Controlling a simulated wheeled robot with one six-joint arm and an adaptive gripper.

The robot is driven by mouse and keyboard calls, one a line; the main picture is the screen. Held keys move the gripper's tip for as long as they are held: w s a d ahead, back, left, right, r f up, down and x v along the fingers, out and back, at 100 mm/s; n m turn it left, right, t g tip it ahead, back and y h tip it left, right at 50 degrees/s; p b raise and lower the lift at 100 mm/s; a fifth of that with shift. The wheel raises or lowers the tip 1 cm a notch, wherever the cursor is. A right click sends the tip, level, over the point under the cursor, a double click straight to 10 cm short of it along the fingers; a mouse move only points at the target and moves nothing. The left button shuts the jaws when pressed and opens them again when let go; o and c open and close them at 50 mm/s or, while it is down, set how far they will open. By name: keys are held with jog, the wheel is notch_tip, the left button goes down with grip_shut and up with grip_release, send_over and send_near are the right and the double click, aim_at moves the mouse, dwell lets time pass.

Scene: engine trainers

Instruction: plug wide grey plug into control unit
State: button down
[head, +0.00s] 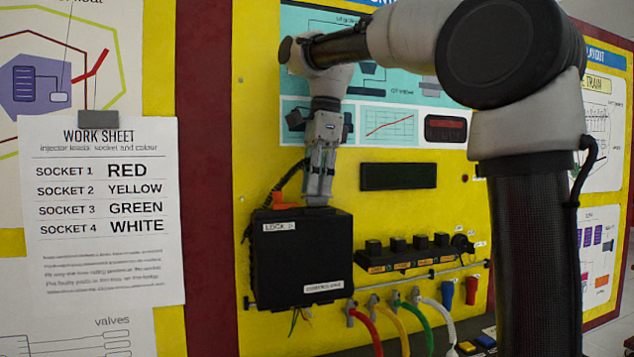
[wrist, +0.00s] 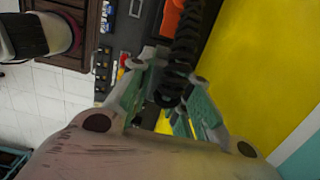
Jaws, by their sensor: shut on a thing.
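The control unit (head: 302,265) is a black box on the yellow panel, with a white "LOCK >" label on its upper front. An orange lever (head: 284,200) sits at its top left and also shows in the wrist view (wrist: 171,18). My gripper (head: 319,196) points down at the top edge of the unit, right of the lever. It is shut on the wide grey plug (head: 318,201), which is mostly hidden by the fingers. In the wrist view, a black ribbed cable (wrist: 186,48) runs between the fingers of my gripper (wrist: 170,75). I cannot tell whether the plug is seated.
A black ribbed cable (head: 286,183) loops left of my gripper. A black block with several knobs (head: 412,253) is right of the unit. Red, yellow, green and white leads (head: 416,318) hang below it. A work sheet (head: 100,210) hangs at left.

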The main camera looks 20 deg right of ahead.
jog(key=shift+f, duration=0.85)
dwell(0.6)
jog(key=c, duration=1.6)
grip_release()
jog(key=shift+o, duration=0.2)
jog(key=shift+r, duration=0.1)
jog(key=shift+d+r, duration=0.15)
jog(key=shift+r, duration=1.2)
jog(key=shift+d+r, duration=0.15)
jog(key=shift+r, duration=1.15)
jog(key=shift+r, duration=0.8)
jog(key=o, duration=0.6)
jog(key=shift+c, duration=0.2)
